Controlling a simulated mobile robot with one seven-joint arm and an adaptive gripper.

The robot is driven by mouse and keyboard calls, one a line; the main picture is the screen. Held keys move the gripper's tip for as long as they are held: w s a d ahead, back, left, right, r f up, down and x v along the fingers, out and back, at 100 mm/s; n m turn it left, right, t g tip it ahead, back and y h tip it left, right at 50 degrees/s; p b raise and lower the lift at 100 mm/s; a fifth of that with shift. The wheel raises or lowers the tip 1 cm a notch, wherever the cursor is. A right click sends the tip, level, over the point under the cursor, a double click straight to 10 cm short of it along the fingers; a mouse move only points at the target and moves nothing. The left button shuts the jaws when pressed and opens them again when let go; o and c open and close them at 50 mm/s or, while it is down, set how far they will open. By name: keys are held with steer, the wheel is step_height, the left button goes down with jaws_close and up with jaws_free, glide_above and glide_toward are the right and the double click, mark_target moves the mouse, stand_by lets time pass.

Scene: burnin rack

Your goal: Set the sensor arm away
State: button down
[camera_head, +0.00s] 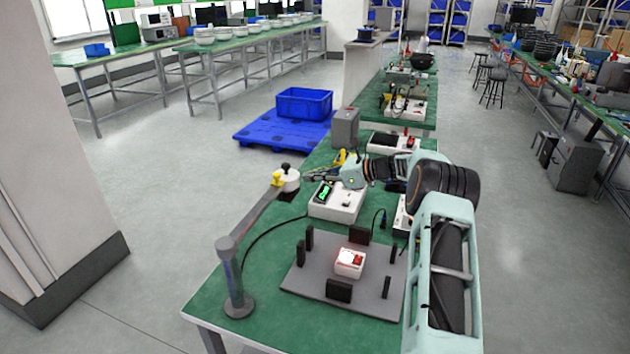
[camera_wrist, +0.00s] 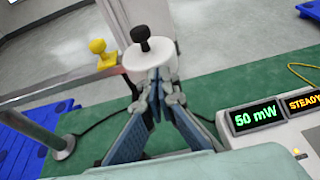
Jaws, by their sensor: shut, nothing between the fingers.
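The sensor arm (camera_head: 252,218) is a grey bar on an upright post at the near left of the green bench. It reaches back to a round white sensor head (camera_head: 290,181) with a black knob on top. A yellow knob (camera_head: 277,179) stands on the bar beside the head. In the wrist view the white head (camera_wrist: 137,66), black knob (camera_wrist: 141,38) and yellow knob (camera_wrist: 98,47) show just beyond the fingers. My gripper (camera_head: 307,177) is shut and empty, its fingertips (camera_wrist: 158,80) close against the head's near side. I cannot tell whether they touch.
A white meter (camera_head: 338,203) beside the head reads 50 mW and STEADY in the wrist view. A grey plate (camera_head: 318,283) with black posts surrounds a small white box (camera_head: 349,263) with a lit top. A grey box (camera_head: 344,127) stands farther back.

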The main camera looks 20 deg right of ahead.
steer(key=shift+w+a+r, duration=0.2)
steer(key=shift+w+a, duration=0.55)
steer(key=shift+a, duration=0.1)
steer(key=shift+a+r, duration=0.1)
steer(key=v, duration=1.2)
steer(key=shift+s+d+f, duration=0.2)
steer(key=shift+d+f, duration=0.05)
steer(key=shift+d, duration=0.25)
